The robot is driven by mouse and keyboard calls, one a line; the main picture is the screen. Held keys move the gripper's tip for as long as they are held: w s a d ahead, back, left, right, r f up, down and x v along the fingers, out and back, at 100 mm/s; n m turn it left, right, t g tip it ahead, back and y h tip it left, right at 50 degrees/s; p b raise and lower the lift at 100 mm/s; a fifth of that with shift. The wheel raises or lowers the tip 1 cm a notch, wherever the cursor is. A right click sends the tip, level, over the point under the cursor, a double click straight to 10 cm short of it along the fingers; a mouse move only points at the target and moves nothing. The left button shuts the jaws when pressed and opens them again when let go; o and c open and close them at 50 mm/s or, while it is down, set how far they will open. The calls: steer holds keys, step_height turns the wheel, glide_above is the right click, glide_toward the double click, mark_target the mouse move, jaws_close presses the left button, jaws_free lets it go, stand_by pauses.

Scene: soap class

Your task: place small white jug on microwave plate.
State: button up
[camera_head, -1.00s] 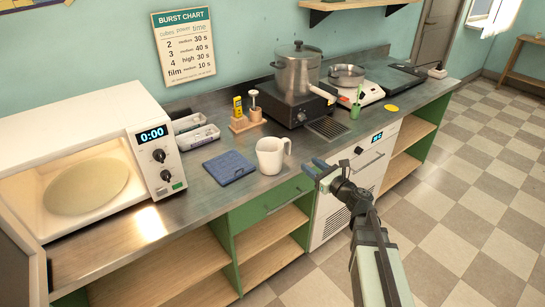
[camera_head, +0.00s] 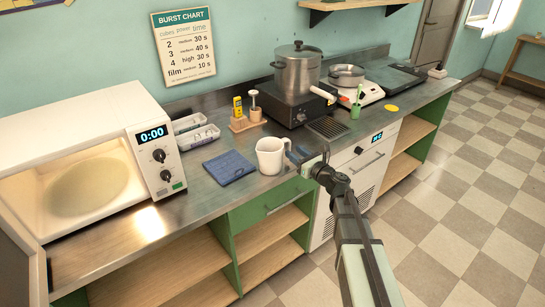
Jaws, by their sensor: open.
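The small white jug (camera_head: 269,157) stands upright on the steel counter, with its handle on the right side. My gripper (camera_head: 297,156) is open at the jug's right, close around or beside the handle; I cannot tell whether it touches. The microwave plate (camera_head: 87,188) is a round, pale disc lying inside the lit microwave (camera_head: 76,113) at the left. The microwave door is open and its display reads 0:00. Nothing is on the plate.
A blue folded mat (camera_head: 229,167) lies left of the jug. Grey trays (camera_head: 196,137) and a wooden stand (camera_head: 246,121) are behind. A large pot (camera_head: 298,74) stands on a black burner at the back. Bare counter (camera_head: 180,210) lies before the microwave.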

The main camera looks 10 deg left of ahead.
mark_target(290, 147)
steer(key=x, duration=0.5)
steer(key=shift+w+r, duration=0.15)
steer(key=shift+r, duration=0.05)
steer(key=shift+c, duration=0.3)
steer(key=shift+d, duration=0.1)
jaws_close()
